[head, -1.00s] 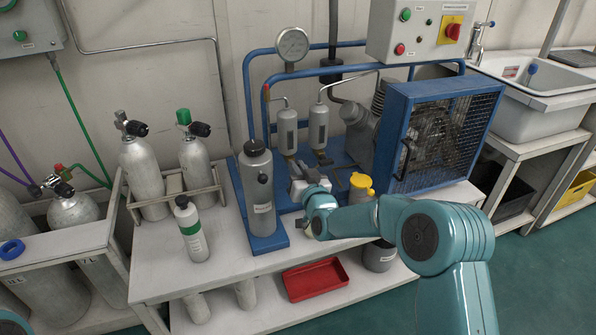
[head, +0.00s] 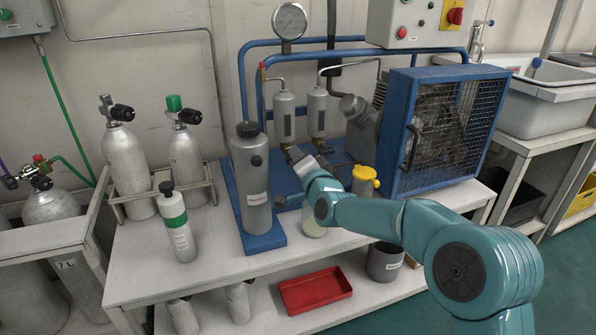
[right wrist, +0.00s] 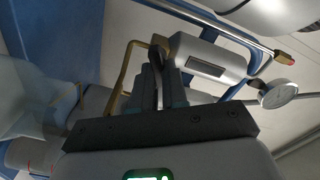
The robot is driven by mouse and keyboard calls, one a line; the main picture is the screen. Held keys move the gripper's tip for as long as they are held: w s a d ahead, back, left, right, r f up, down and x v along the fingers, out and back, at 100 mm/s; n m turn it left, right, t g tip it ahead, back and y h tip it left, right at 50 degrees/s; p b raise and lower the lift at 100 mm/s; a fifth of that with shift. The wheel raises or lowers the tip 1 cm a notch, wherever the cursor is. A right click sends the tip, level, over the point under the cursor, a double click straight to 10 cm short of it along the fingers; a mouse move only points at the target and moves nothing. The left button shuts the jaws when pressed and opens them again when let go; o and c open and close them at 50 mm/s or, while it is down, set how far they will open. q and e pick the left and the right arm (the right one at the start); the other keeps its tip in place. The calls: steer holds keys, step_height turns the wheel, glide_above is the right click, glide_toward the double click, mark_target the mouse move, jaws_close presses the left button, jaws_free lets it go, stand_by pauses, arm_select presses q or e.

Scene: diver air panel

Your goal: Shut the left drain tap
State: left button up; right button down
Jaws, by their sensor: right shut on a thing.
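Two small grey separator cylinders stand on the blue compressor frame in the head view, the left one (head: 284,118) and the right one (head: 317,112). Brass fittings sit at their lower ends. My right gripper (head: 293,154) is just below the left separator. In the right wrist view its fingers (right wrist: 159,88) are shut on a thin grey lever that appears to be the left drain tap (right wrist: 159,70). The separator body (right wrist: 205,65) lies beside the fingers there, with a bent brass pipe (right wrist: 120,78). The tap's exact angle is hard to tell. My left gripper is out of view.
A tall grey canister (head: 250,185) stands left of my right gripper. A yellow-topped container (head: 364,181) stands close behind my right forearm. The caged fan (head: 445,125) is to the right. A green-banded bottle (head: 177,225) stands on the bench's left.

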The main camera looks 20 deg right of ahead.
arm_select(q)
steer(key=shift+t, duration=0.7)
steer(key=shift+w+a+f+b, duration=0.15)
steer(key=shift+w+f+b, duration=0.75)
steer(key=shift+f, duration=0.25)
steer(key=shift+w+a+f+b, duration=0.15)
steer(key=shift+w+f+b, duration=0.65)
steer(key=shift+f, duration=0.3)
arm_select(e)
steer(key=shift+f+m, duration=0.15)
steer(key=shift+m, duration=1.3)
steer(key=shift+f+m, duration=0.15)
steer(key=shift+m, duration=1.3)
steer(key=c, duration=1.1)
jaws_free()
steer(key=shift+c, duration=0.2)
steer(key=shift+d, duration=0.1)
